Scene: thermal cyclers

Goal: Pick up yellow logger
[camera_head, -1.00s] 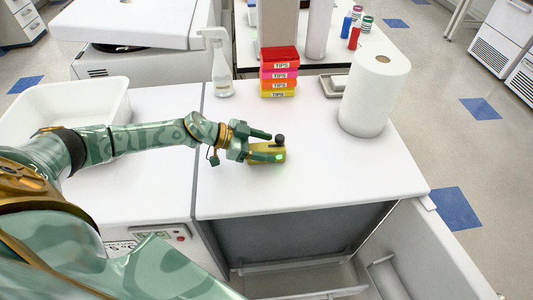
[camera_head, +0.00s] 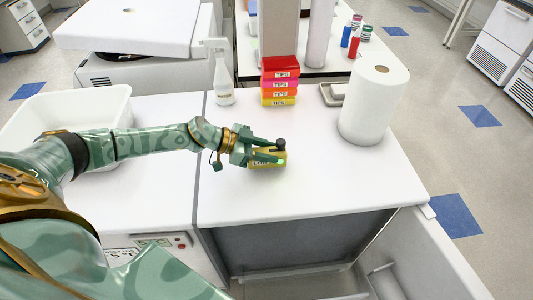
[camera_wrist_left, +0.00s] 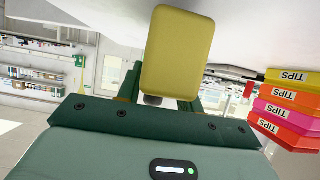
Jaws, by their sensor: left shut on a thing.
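The yellow logger (camera_head: 264,161) is a small yellow box with a black knob on top and a green spot, over the middle of the white bench top. My left gripper (camera_head: 277,152) is shut on it, with the fingers around its upper part. In the left wrist view the yellow logger (camera_wrist_left: 180,50) fills the upper middle as a plain rounded block, held between the fingers, which it partly hides. I cannot tell for sure whether its underside touches the bench. My right gripper is not in view.
Stacked tip boxes (camera_head: 280,82) and a spray bottle (camera_head: 222,78) stand behind the logger. A white tub (camera_head: 68,112) is at left. The bench's front right is clear.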

